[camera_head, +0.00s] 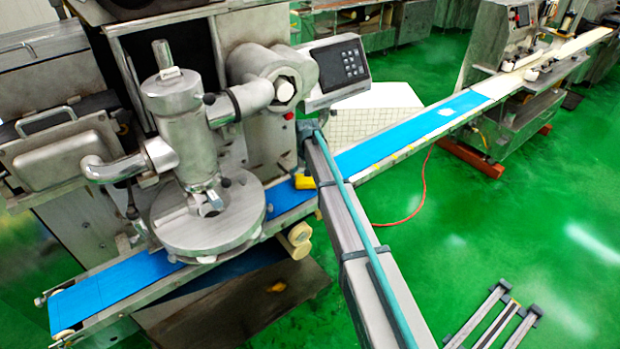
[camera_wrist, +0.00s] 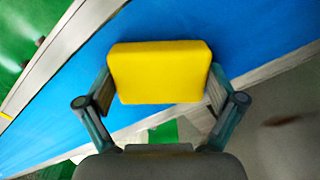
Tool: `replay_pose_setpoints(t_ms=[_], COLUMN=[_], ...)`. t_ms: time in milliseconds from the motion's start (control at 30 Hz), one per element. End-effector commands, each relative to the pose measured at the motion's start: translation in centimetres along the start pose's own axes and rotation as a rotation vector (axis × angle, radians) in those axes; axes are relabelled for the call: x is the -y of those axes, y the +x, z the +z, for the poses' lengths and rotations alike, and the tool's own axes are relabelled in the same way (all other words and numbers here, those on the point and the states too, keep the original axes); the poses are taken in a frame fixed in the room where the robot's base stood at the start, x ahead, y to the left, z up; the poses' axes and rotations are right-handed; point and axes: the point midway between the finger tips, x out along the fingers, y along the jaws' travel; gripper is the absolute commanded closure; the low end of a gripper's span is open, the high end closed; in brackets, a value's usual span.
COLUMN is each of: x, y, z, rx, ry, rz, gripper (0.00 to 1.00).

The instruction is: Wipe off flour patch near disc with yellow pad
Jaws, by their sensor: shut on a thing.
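The yellow pad (camera_wrist: 160,72) is held between the two fingers of my gripper (camera_wrist: 160,90), shut on its left and right sides in the wrist view. In the head view the pad (camera_head: 304,182) shows as a small yellow block over the blue belt (camera_head: 120,283), right of the round metal disc (camera_head: 208,222); my arm partly hides it. I cannot tell whether the pad touches the belt. A small pale spot (camera_head: 269,208) shows on the belt by the disc's right edge; I cannot tell for sure that it is flour. No flour shows in the wrist view.
The metal machine column (camera_head: 185,125) stands above the disc. A keypad box (camera_head: 340,68) is close above my arm. A white patch (camera_head: 445,112) lies farther along the belt. Metal rails (camera_wrist: 275,68) edge the belt.

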Motion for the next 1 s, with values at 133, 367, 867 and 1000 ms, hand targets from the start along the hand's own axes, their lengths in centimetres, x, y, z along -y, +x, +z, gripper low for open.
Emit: replay_pose_setpoints(t_ms=[133, 367, 867, 1000], x=[1.0, 2.4, 4.6, 5.5], y=[0.1, 0.1, 0.0, 0.0], z=[0.7, 1.7, 3.1, 3.7], rx=[0.000, 0.000, 0.001, 0.000], ry=[-0.001, -0.001, -0.002, -0.001], rz=[0.000, 0.000, -0.001, -0.001], gripper=[0.35, 0.35, 0.35, 0.35])
